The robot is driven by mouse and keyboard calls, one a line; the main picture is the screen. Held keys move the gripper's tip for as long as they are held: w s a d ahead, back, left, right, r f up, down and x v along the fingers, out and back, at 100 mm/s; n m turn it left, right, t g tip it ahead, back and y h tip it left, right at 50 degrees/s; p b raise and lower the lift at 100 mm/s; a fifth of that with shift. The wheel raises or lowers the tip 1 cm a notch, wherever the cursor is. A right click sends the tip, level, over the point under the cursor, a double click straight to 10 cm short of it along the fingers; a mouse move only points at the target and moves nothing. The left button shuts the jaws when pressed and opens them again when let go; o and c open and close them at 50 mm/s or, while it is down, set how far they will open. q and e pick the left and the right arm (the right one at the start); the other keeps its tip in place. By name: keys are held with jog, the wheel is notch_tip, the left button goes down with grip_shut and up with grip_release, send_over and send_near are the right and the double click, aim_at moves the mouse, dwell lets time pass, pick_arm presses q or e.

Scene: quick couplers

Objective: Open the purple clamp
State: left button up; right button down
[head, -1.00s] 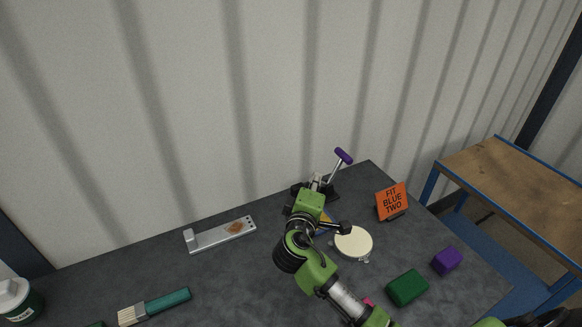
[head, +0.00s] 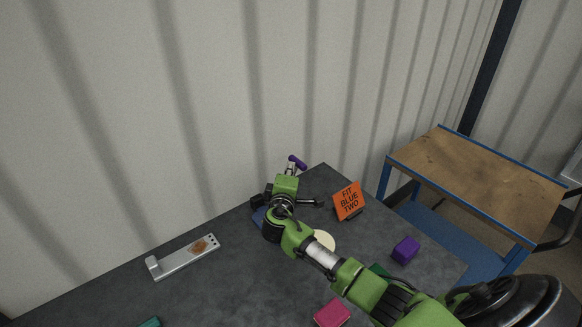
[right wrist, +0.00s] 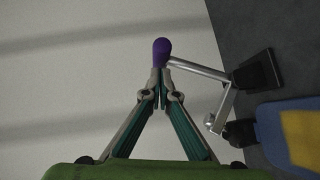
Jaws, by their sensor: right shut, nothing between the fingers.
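The clamp's purple handle grip (head: 297,162) shows at the back edge of the table, just above my right wrist. Its silver lever and base are mostly hidden behind my arm. In the right wrist view the purple grip (right wrist: 161,47) stands just beyond the fingertips of my right gripper (right wrist: 160,73). A silver lever (right wrist: 197,69) runs from the grip to the right, toward a dark base (right wrist: 257,70). My right gripper is shut and empty, its tips very close to the grip; I cannot tell whether they touch. My left gripper is out of view.
An orange sign reading "FIT BLUE TWO" (head: 348,200) stands right of the clamp. A purple block (head: 405,249), a pink block (head: 332,313) and a cream disc (head: 324,240) lie near my arm. A metal bracket (head: 183,257) lies left. A wooden-topped cart (head: 475,180) stands right.

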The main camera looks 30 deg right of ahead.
aim_at(301, 168)
jog(key=shift+d, duration=0.15)
jog(key=d+m+g+y+p, duration=0.1)
jog(key=d+p, duration=0.1)
jog(key=p, duration=0.1)
jog(key=shift+w+d+m+y+p, duration=0.1)
jog(key=shift+d+m+y+p, duration=0.2)
jog(key=shift+p, duration=0.05)
jog(key=shift+d+f+b, duration=0.3)
jog(key=shift+d+f, duration=0.35)
jog(key=shift+d, duration=0.1)
jog(key=shift+w+d, duration=0.1)
jog(key=shift+r, duration=0.1)
